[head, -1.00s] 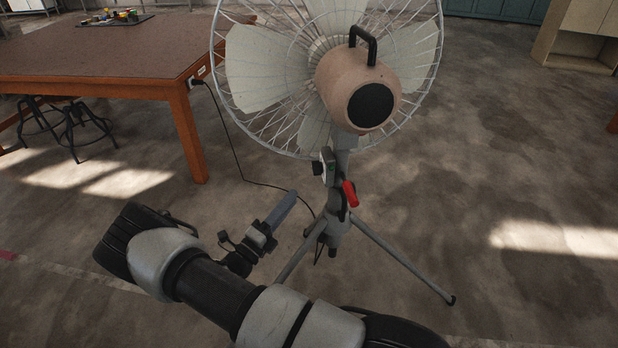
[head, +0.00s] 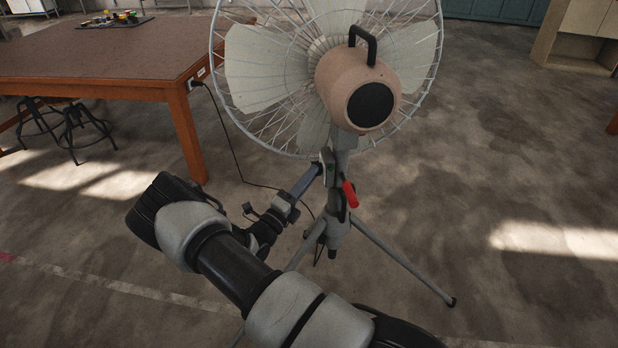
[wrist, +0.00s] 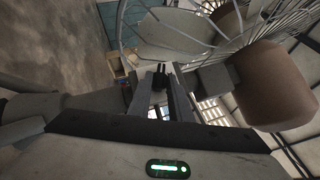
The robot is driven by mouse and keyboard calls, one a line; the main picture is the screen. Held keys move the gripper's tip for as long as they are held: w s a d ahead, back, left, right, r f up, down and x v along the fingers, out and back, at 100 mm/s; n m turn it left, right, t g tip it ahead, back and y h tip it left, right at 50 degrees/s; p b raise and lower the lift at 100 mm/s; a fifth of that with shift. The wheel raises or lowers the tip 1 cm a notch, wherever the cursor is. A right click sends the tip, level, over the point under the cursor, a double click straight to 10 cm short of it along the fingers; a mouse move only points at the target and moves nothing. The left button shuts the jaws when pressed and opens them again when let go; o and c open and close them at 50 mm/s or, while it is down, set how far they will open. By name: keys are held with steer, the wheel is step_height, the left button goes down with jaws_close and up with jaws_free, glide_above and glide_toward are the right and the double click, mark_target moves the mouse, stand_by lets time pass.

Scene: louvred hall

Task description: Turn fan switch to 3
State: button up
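The fan (head: 345,85) stands on a tripod with its back to me, its pinkish motor housing facing the head camera. A small grey switch box (head: 329,168) sits on the pole below the motor. My gripper (head: 316,170) reaches it from the left, and its fingertips cover the dark knob on the box's left side. In the wrist view my gripper (wrist: 158,84) shows two fingers with a gap between them. A small dark piece (wrist: 160,73), apparently the knob, lies between the tips. I cannot tell whether the fingers touch it. The dial marks are not readable.
A red lever (head: 349,194) is on the pole just below the box. Tripod legs (head: 405,260) spread over the floor. A black cord (head: 232,150) runs to an outlet on the wooden table (head: 110,60). Stools (head: 80,130) stand under it. The floor at right is clear.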

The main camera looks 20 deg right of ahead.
jaws_close()
steer(key=shift+f+b, duration=0.15)
steer(key=shift+b, duration=0.15)
steer(key=m+g+h+b, duration=0.2)
steer(key=m+g, duration=0.2)
steer(key=m, duration=0.3)
steer(key=w+f+m+g+h+b, duration=0.1)
steer(key=m+g+h+b, duration=0.2)
steer(key=m+g, duration=0.2)
steer(key=w+m+g+h+b, duration=0.1)
steer(key=m+g+h+b, duration=0.1)
steer(key=m+g, duration=0.3)
steer(key=shift+d+f+m+h, duration=0.1)
steer(key=shift+m+h, duration=0.15)
steer(key=shift+m, duration=0.7)
steer(key=shift+d+f+m+h, duration=0.1)
steer(key=shift+m+h, duration=0.15)
steer(key=shift+m, duration=0.7)
steer(key=shift+m+g, duration=0.5)
steer(key=shift+g, duration=0.2)
steer(key=shift+t, duration=0.3)
steer(key=shift+o, duration=1.9)
jaws_free()
steer(key=shift+r, duration=0.1)
